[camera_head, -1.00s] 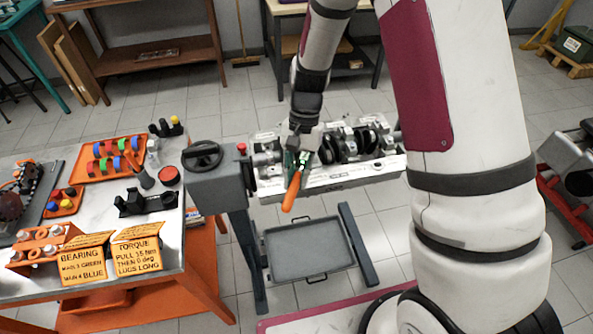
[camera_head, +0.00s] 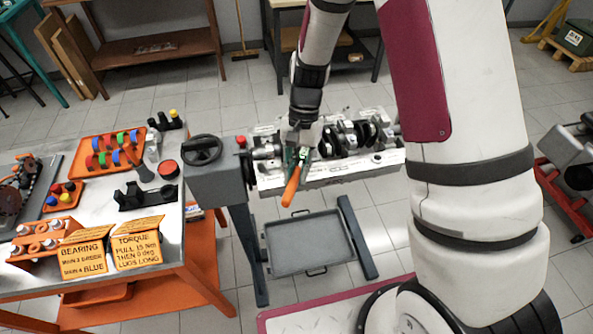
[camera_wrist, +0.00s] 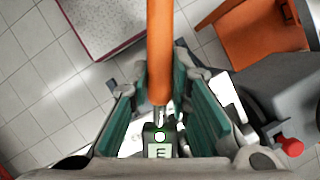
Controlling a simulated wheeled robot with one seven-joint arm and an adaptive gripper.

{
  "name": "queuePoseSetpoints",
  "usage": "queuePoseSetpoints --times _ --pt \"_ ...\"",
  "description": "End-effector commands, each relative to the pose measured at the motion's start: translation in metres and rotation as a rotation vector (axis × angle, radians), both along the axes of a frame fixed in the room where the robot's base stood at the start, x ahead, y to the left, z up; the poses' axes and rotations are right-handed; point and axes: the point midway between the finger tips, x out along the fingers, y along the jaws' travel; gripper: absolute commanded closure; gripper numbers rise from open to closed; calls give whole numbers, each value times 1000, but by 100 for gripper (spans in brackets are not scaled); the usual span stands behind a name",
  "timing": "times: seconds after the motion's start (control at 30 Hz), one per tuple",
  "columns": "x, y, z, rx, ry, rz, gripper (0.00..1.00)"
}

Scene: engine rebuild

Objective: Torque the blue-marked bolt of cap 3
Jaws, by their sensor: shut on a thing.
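My gripper (camera_head: 300,152) is over the engine block (camera_head: 345,174), toward its left end. It is shut on the orange-handled torque wrench (camera_head: 292,188), whose handle slants down past the block's near edge. In the wrist view the wrench's orange handle (camera_wrist: 160,50) runs up the middle between the green-padded fingers of my gripper (camera_wrist: 158,112). A dark wrench body with a white-green round light and a small display lies below it. The wrench tip, cap 3 and its blue-marked bolt are hidden or too small to tell.
A grey stand with a handwheel (camera_head: 203,150) adjoins the block's left end, with a grey drip tray (camera_head: 305,262) below. The workbench (camera_head: 200,240) at left carries an orange rack (camera_head: 82,172) of coloured bearing shells and a torque sign (camera_head: 137,250). Dark crank parts rise right of my gripper.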

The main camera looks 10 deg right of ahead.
Motion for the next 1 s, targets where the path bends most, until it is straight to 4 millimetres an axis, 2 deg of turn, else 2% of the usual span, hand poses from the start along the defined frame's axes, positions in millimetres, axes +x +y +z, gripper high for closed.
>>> queuePoseSetpoints --times 1.0 --pt "0 0 -10 1 1 0 100"
